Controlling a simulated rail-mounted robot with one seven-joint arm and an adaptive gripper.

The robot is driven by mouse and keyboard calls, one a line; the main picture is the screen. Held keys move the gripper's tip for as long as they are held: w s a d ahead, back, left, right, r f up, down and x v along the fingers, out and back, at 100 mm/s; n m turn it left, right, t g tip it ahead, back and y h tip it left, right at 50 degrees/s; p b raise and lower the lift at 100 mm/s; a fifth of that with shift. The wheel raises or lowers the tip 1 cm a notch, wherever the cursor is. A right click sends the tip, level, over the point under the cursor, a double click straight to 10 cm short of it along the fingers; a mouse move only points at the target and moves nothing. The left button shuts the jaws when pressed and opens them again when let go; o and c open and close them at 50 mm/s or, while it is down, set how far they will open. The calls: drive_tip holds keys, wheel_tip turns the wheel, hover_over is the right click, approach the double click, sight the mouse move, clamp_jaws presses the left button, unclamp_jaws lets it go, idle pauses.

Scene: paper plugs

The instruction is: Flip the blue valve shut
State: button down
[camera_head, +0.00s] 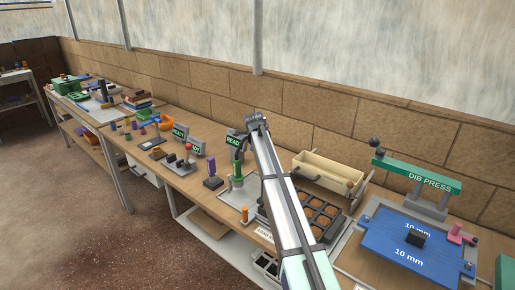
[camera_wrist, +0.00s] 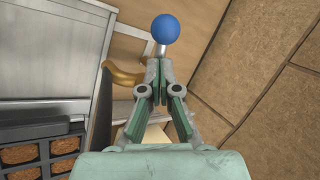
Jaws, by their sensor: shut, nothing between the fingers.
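A round blue knob (camera_wrist: 166,28) on a short metal stem (camera_wrist: 161,49) shows at the top of the wrist view. I take it for the handle of the blue valve. My gripper (camera_wrist: 158,78) is shut and empty, and its fingertips lie just below the stem in that picture. I cannot tell whether they touch it. In the head view my gripper (camera_head: 256,120) is raised over the back of the bench, near the wall. I cannot make out the blue knob there.
A tan curved part (camera_wrist: 125,75) lies left of my fingers. A dark plug tray (camera_head: 333,226), a cream box (camera_head: 325,172) and a green press (camera_head: 417,174) stand right of my arm. Small READY displays (camera_head: 180,131) stand to the left. The block wall (camera_head: 300,132) is close behind.

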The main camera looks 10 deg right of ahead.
drive_tip(key=w+a+b+v, duration=0.1)
drive_tip(key=a+v, duration=0.1)
drive_tip(key=v, duration=1.1)
drive_tip(key=shift+s+r, duration=0.2)
drive_tip(key=shift+r, duration=0.2)
drive_tip(key=shift+r, duration=0.1)
